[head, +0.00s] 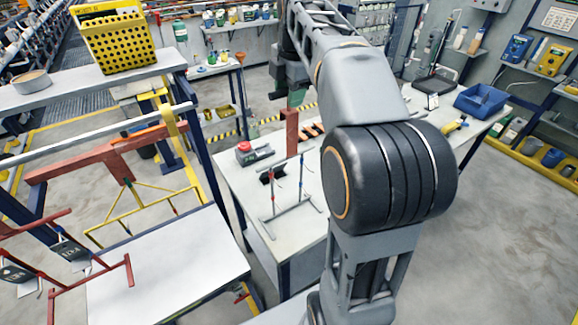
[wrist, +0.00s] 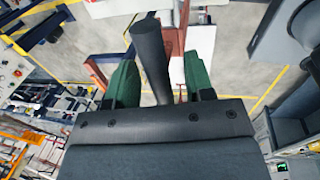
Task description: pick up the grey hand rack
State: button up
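The grey hand rack (head: 291,211) stands on the white table in the middle of the head view. It is a thin grey frame with two uprights and small red and blue parts. My gripper (head: 295,98) is beyond and above it, partly hidden by my arm. In the wrist view, the two green fingers of my gripper (wrist: 161,65) are spread apart. A dark rounded bar shows between them; I cannot tell what it belongs to, and neither finger visibly closes on it. I cannot make out the grey rack clearly in the wrist view.
The white table (head: 240,185) also holds a red button box (head: 244,147) and a rust-red post (head: 292,131). Red racks with tags (head: 70,251) stand at the lower left table. A yellow perforated basket (head: 117,42) sits on a shelf. A blue bin (head: 484,101) is at right.

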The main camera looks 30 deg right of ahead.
grip_shut()
jog(key=shift+r, duration=0.1)
dwell(1.1)
